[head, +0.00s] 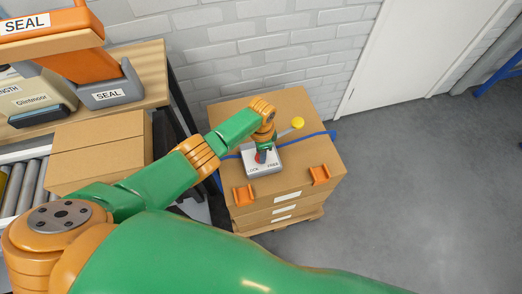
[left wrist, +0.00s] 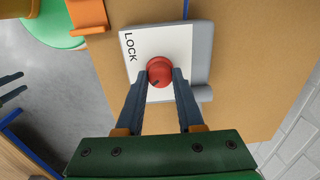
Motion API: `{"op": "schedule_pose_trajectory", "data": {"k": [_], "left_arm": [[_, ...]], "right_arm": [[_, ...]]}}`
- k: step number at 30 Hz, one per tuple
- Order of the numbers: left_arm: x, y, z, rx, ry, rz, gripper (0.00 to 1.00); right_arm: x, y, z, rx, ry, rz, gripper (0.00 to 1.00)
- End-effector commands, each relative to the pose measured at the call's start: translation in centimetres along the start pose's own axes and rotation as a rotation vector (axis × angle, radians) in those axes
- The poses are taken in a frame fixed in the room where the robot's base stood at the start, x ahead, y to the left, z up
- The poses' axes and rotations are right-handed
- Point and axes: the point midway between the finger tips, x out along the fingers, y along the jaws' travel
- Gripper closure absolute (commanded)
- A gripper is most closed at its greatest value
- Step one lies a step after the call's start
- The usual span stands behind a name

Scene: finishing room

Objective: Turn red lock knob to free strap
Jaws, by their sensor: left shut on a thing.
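The red lock knob (left wrist: 160,72) sits on a white plate (left wrist: 138,40) marked LOCK in the left wrist view. My left gripper (left wrist: 161,76) has its two dark fingers on either side of the knob and is shut on it. The blue strap (head: 310,136) runs across the top of the box. My right gripper is not in view.
A yellow ball-ended lever (head: 297,123) stands beside the plate. Orange corner clips (head: 319,175) sit on the box stack's (head: 285,185) front edge. A bench with a SEAL machine (head: 110,92) and a closed carton (head: 100,150) stand at left. Floor at right is clear.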

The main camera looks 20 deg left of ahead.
Motion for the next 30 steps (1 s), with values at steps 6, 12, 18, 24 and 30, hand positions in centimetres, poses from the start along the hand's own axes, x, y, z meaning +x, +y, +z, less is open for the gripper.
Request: {"op": "schedule_pose_trajectory", "data": {"k": [6,12,18,24,30], "left_arm": [[0.0,-0.01,0.06,-0.102,-0.006,0.0,1.0],[0.02,-0.04,0.09,-0.153,-0.009,-0.001,1.0],[0.05,-0.02,0.09,-0.17,-0.009,0.0,1.0],[0.06,-0.01,0.1,-0.171,-0.009,0.0,1.0],[0.06,0.0,0.09,-0.17,-0.009,0.0,0.44]], "right_arm": [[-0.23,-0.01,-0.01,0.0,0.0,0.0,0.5],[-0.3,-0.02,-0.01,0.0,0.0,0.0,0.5],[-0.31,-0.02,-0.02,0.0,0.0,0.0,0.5],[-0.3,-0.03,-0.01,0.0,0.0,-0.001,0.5],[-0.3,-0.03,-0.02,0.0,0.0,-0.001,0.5]]}}
